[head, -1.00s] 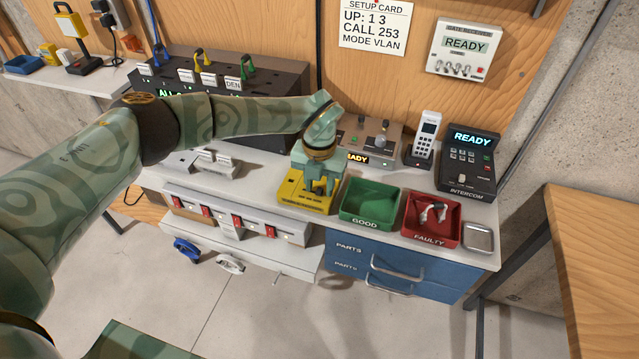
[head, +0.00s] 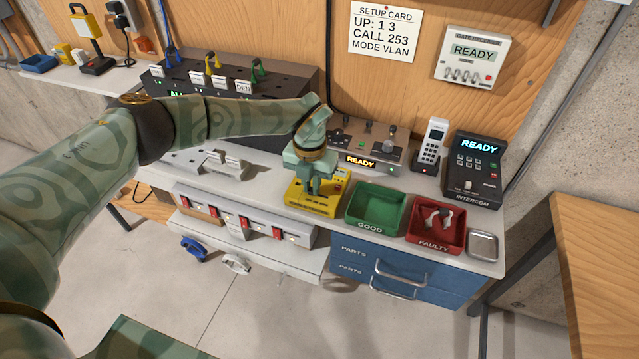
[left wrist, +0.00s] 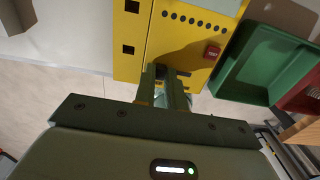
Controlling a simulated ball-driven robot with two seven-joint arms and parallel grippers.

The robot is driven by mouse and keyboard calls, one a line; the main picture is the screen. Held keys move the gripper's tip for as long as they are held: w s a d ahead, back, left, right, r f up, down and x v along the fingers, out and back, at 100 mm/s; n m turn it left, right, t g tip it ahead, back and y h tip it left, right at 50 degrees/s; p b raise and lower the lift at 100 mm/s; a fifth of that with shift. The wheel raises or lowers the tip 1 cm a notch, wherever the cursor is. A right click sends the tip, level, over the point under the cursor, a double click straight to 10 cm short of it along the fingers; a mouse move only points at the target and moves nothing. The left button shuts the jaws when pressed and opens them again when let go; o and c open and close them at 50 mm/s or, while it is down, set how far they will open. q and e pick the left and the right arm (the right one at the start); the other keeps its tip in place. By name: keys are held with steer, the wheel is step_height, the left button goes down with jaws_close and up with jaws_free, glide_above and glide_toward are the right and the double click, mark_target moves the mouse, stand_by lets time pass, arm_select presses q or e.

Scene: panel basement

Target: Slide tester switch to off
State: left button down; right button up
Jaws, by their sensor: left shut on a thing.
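The yellow tester (head: 338,190) sits on the white bench, left of the green GOOD bin. In the left wrist view its yellow face (left wrist: 160,35) shows dark square sockets, a row of dark holes and a small red button (left wrist: 212,52). My left gripper (head: 315,191) points down onto the tester. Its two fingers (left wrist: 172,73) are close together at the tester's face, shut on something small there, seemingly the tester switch. The switch is hidden by the fingers, so its position cannot be read. My right gripper is not in view.
The green GOOD bin (head: 374,229) stands close on the tester's right, then the red FAULTY bin (head: 435,246) with pale parts inside. A grey unit reading READY (head: 375,147) is behind. A power strip with red switches (head: 244,223) runs along the front left.

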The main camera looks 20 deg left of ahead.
arm_select(q)
steer(key=c, duration=1.7)
jaws_free()
steer(key=shift+a, duration=0.15)
steer(key=shift+o, duration=1.3)
steer(key=shift+a, duration=0.15)
steer(key=shift+r, duration=0.35)
step_height(320, 180, up, 16)
steer(key=shift+f, duration=0.2)
